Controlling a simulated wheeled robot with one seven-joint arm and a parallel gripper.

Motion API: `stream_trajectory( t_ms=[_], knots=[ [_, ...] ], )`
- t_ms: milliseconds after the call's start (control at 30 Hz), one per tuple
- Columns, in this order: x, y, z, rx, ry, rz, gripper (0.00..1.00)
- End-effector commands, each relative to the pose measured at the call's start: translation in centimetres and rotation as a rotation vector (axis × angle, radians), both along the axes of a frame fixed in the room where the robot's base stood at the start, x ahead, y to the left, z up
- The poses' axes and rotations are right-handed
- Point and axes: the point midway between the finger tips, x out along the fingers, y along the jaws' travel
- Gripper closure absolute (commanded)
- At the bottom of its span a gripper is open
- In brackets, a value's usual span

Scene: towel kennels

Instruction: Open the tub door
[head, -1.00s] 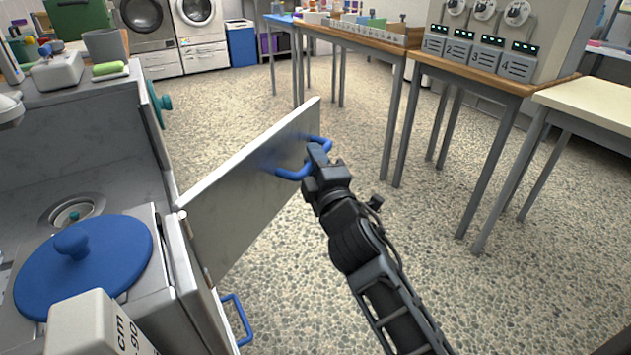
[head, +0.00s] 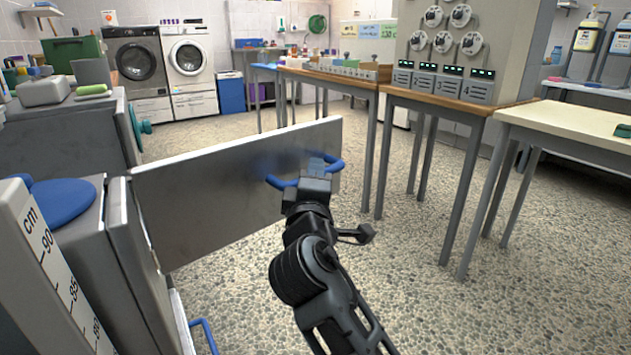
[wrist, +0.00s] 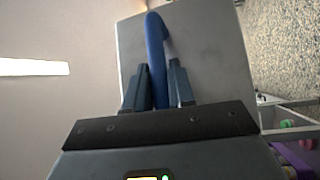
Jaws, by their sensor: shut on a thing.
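The tub door is a flat grey metal panel (head: 225,190) hinged at its left end on the grey tub body (head: 75,235). It stands swung out from the tub, over the floor. Its blue loop handle (head: 278,182) is near the free end. My gripper (head: 318,172) is shut on this handle. In the wrist view the blue handle (wrist: 155,45) runs between my two fingers (wrist: 160,88), with the door panel (wrist: 205,50) behind it. The handle's lower part is hidden by my gripper.
A second blue handle (head: 204,335) is low on the tub's front. A blue round lid (head: 62,192) lies on top, behind a white measuring post (head: 50,265). Tables (head: 440,100) stand to the right. Speckled floor (head: 400,290) is clear between them and the door.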

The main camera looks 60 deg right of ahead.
Motion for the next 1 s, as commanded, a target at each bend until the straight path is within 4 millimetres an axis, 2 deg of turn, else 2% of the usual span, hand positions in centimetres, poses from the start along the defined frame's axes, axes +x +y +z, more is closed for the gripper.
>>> stream_trajectory(
  t_ms=[300, 333, 533, 833, 1000],
  knots=[
    [0.0, 0.0, -0.1, 0.001, 0.003, -0.001, 1.00],
    [0.0, 0.0, -0.1, 0.001, 0.002, -0.001, 0.76],
    [0.0, 0.0, -0.1, 0.001, 0.001, -0.001, 0.57],
    [-0.1, 0.4, -0.1, 0.001, 0.002, 0.000, 0.57],
    [-1.1, 2.4, -0.4, 0.002, 0.004, 0.003, 0.57]
  ],
)
